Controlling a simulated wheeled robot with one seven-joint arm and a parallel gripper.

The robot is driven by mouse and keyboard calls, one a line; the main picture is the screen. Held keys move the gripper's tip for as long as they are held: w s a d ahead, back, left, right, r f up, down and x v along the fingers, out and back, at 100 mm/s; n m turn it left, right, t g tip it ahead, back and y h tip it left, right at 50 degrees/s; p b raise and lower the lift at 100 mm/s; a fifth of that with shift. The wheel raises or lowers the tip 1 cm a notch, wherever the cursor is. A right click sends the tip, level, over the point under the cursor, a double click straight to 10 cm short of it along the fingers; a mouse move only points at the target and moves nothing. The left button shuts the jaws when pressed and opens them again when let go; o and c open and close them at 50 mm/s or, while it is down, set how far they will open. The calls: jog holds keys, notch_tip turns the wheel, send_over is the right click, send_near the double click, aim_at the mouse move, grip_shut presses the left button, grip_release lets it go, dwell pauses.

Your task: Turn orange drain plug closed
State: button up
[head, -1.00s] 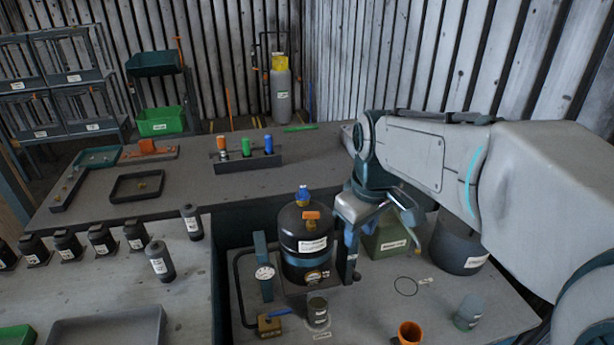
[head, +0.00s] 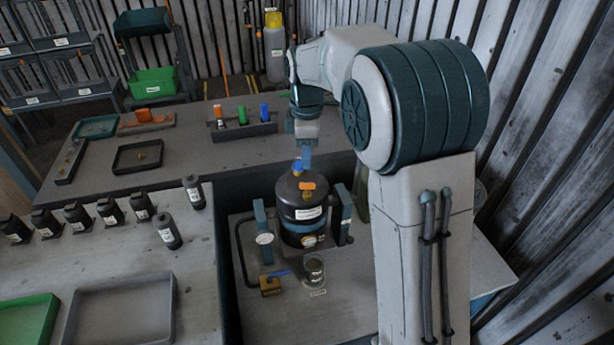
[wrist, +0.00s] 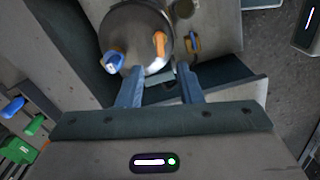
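The dark round vessel (head: 302,211) stands on the lower bench in the head view. The orange plug (head: 307,186) sits on a brass fitting at its upper front. A blue knob (head: 297,167) is on its top. In the wrist view, the orange plug (wrist: 159,43) and blue knob (wrist: 113,61) both show against the vessel's lid (wrist: 136,30). My gripper (head: 306,158) is above and behind the vessel. In the wrist view, my gripper (wrist: 160,80) has its two fingers apart with nothing between them. The fingertips appear just short of the plug; contact cannot be told.
A brass block (head: 270,287) with a blue lever and a metal cup (head: 314,268) stand in front. Black bottles (head: 168,231) line the left bench.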

aim_at(307, 183)
notch_tip(307, 183, down, 9)
jog(key=shift+r+p, duration=0.2)
jog(key=shift+p, duration=0.45)
grip_shut()
